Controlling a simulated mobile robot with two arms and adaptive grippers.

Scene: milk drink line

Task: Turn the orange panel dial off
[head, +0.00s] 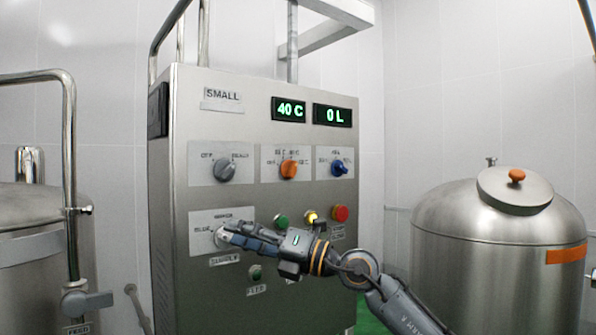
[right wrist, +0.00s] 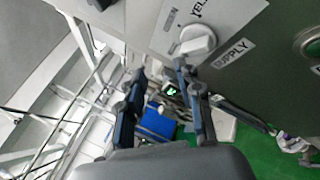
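The orange dial (head: 289,169) sits in the middle of the upper row on the steel control panel (head: 300,105), under the green "40 C" display (head: 289,109). Its setting is too small to read. My right gripper (head: 226,236) is lower and to the left of it, beside the pale supply dial (head: 219,238), partly covering that dial. In the right wrist view, the two fingers (right wrist: 160,72) stand apart with nothing held between them. The pale supply dial (right wrist: 198,41) shows just beyond the right-hand fingertip; contact cannot be told. My left gripper is not in view.
A grey dial (head: 225,169) and a blue dial (head: 339,167) flank the orange one. Green (head: 281,222), yellow (head: 311,217) and red (head: 341,213) buttons lie below. Steel tanks stand left (head: 40,245) and right (head: 480,250).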

